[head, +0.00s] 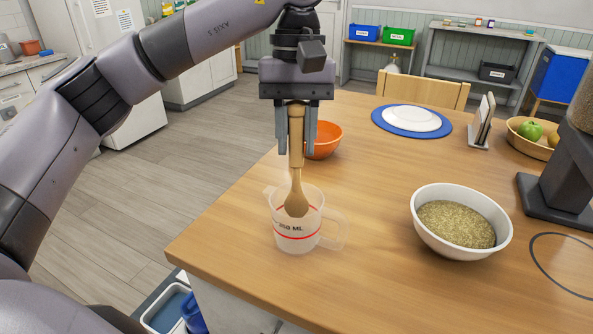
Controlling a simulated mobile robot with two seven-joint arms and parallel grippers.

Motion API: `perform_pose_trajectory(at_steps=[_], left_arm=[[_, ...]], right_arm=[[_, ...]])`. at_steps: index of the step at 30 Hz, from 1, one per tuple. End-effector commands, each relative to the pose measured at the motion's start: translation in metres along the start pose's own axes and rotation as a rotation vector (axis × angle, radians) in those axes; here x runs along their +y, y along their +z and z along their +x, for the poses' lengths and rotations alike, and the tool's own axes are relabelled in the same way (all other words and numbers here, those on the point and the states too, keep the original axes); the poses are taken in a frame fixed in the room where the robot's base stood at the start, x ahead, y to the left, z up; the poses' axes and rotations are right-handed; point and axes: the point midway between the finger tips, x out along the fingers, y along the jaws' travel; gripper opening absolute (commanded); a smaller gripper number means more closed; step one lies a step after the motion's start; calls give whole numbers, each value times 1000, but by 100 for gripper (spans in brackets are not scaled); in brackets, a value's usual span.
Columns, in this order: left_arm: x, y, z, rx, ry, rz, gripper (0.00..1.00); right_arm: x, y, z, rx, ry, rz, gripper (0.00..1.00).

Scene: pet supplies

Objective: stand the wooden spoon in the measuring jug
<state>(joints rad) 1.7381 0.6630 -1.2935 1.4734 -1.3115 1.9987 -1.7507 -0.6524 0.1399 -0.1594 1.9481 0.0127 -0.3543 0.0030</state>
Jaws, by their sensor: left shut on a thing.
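The wooden spoon (296,180) hangs upright, bowl end down, in my left gripper (297,150). The gripper is shut on the upper part of its handle. The measuring jug (295,241) stands on the table near its front left corner, clear plastic with a red line and a handle on the right. The spoon's bowl shows at the jug's mouth, seemingly inside the rim. I cannot tell whether it touches the jug's bottom or wall. My right gripper is not in view.
An orange bowl (324,140) stands just behind the left gripper. A white bowl of grain (460,222) is to the right. A white plate (410,118) lies on a blue mat (377,121) at the back. A fruit basket (518,136) is at far right. The table (375,275) is clear in front.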

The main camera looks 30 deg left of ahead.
Motion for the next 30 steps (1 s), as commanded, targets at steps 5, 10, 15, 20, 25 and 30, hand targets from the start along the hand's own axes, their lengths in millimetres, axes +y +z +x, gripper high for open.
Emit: perform_pose_trajectory(at_steps=[5,10,15,20,25,30], left_arm=[[0,-2,11,-1,0,0,0],[0,-5,35,-2,-2,-1,0],[0,-7,48,0,0,1,0],[0,-7,47,0,0,1,0],[1,-7,50,0,0,1,39],[1,-7,50,0,0,1,55]], right_arm=[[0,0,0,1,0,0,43],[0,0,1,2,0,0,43],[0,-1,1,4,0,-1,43],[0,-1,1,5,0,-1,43],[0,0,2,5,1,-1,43],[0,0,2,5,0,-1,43]])
